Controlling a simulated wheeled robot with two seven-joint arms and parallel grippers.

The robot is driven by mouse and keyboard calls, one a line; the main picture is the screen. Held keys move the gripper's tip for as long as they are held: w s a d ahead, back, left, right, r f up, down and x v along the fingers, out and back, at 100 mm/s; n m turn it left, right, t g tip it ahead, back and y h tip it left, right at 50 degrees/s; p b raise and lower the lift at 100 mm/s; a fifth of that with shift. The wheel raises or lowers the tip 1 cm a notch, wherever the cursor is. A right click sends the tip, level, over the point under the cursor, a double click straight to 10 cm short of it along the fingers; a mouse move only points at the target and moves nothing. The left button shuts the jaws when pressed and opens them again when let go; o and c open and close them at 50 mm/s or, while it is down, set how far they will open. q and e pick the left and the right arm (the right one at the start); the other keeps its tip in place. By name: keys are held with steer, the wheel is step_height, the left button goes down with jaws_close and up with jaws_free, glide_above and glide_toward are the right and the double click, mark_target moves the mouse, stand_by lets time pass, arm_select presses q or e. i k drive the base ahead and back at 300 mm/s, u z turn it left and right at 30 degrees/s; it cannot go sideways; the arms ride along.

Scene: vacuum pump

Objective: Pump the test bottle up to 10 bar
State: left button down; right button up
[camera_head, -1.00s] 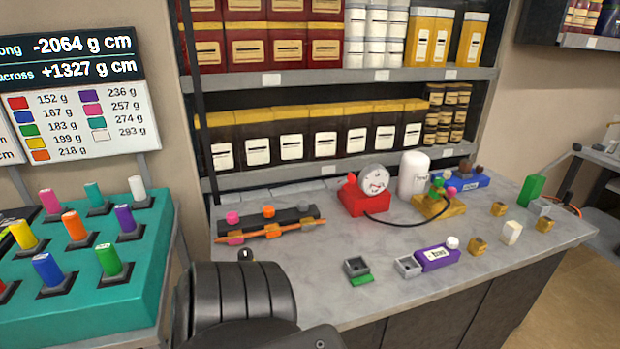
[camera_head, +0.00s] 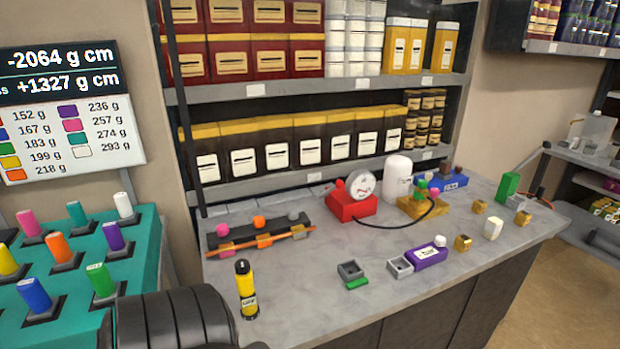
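A white bottle (camera_head: 398,178), which looks like the test bottle, stands upright near the back of the grey counter. Left of it is a red block (camera_head: 351,208) with a round white-faced gauge (camera_head: 361,184); its reading is too small to tell. A yellow block (camera_head: 415,206) with green and pink knobs (camera_head: 434,193) sits in front of the bottle. A black hose (camera_head: 392,227) curves between the red and yellow blocks. Neither gripper shows; a black part of my arm fills the bottom left.
A yellow and black cylinder (camera_head: 246,290) stands at the counter's near left. A purple box (camera_head: 427,257), small grey trays (camera_head: 351,270) and several brass blocks (camera_head: 462,243) lie ahead. A dark rack (camera_head: 280,231) is at left. A teal stand (camera_head: 140,270) holds coloured pegs.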

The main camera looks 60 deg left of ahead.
mark_target(339, 183)
steer(key=u, duration=0.75)
steer(key=i, duration=0.5)
steer(key=u, duration=0.05)
